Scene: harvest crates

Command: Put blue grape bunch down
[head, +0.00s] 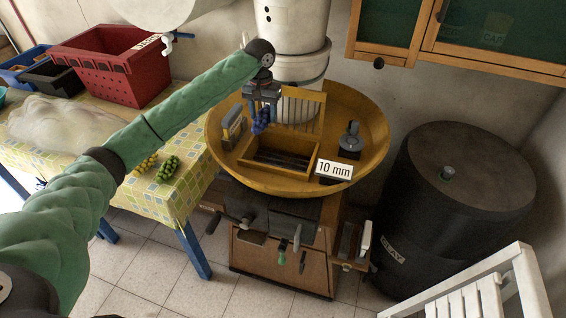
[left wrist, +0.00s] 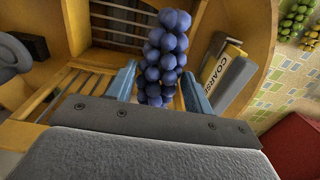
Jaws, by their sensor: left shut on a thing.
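The blue grape bunch (head: 261,121) hangs from my left gripper (head: 262,98), over the round wooden basin (head: 222,171). In the left wrist view the blue grape bunch (left wrist: 164,56) sits between the two blue fingers of my left gripper (left wrist: 160,92), which is shut on it. The bunch is in front of a slatted wooden box (head: 262,159) inside the basin; I cannot tell whether it touches anything below. My right gripper is not in view.
A green grape bunch (head: 171,166) and a yellow one (head: 145,165) lie on the tablecloth (head: 190,190). A red crate (head: 82,60) is at the back left, a black barrel (head: 450,230) at right.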

